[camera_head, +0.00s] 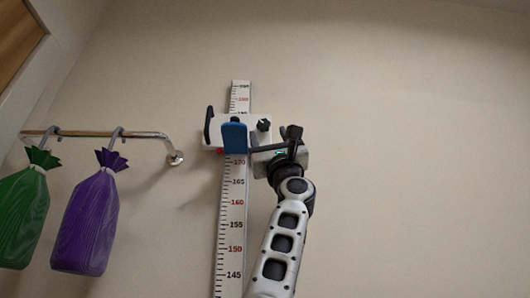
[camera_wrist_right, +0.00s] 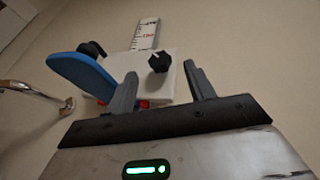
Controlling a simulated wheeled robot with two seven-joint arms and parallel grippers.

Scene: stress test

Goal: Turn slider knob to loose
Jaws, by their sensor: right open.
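The slider is a white block (camera_head: 254,128) on an upright measuring scale (camera_head: 236,200), near the 170 mark, with a blue paddle (camera_head: 235,138) on its front. The black slider knob (camera_head: 263,125) is on the block's right part. In the right wrist view the knob (camera_wrist_right: 159,62) has a pale pointer line and lies between the finger directions, beyond the tips. My right gripper (camera_head: 276,142) is open and empty, just below and right of the knob. Its two fingers (camera_wrist_right: 163,82) are spread apart, with no visible contact with the knob. My left gripper is not in view.
A metal wall rail (camera_head: 100,134) on the left carries a green bag (camera_head: 22,215) and a purple bag (camera_head: 86,222) on hooks. A black curved piece (camera_head: 208,126) stands at the block's left end. The wall right of my arm is clear.

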